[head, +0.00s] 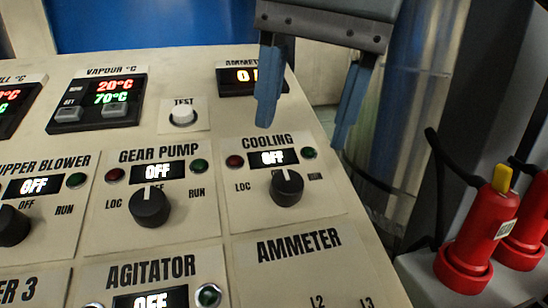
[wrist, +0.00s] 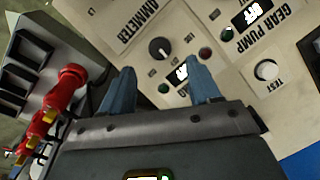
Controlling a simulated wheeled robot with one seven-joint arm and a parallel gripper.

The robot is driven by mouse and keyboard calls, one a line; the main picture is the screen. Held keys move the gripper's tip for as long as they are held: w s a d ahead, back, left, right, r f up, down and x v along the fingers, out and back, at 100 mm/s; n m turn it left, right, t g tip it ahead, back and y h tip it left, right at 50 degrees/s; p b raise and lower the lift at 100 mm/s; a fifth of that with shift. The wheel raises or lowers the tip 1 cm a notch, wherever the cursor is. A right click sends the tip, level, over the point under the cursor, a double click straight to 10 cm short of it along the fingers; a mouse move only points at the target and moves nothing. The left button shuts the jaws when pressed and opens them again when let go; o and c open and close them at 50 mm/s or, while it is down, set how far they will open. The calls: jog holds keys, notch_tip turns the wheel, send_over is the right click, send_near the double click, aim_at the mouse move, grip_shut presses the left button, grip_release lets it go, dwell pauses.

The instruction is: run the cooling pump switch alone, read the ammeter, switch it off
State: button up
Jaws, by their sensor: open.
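The cooling pump switch is a round black knob (head: 286,187) under the COOLING label, with its white mark pointing up. Its small display (head: 272,157) reads OFF, between a red and a green lamp. The knob also shows in the wrist view (wrist: 159,48), ahead of and between my fingertips. My gripper (head: 302,136) is open and empty, its blue fingers above the COOLING section, apart from the knob. In the wrist view my gripper (wrist: 158,75) points toward the knob. The ammeter display (head: 240,76) at the panel's top is partly hidden by a finger; its reading is not fully legible.
Left of COOLING is the GEAR PUMP knob (head: 151,206), its display reading OFF. A white TEST button (head: 183,116) sits above. An AMMETER selector area (head: 300,243) lies below. A shiny metal column (head: 412,90) stands behind.

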aim_at(289, 181)
jog(key=shift+w+a+f+p, duration=0.1)
jog(key=shift+a+f+p, duration=0.15)
jog(key=shift+f, duration=0.9)
jog(key=shift+s+a+f+p, duration=0.1)
jog(key=shift+a+f+p, duration=0.15)
jog(key=shift+f, duration=0.9)
jog(key=shift+w+a+f+p, duration=0.15)
jog(key=shift+f+p, duration=0.1)
jog(key=shift+f, duration=0.9)
jog(key=c, duration=1)
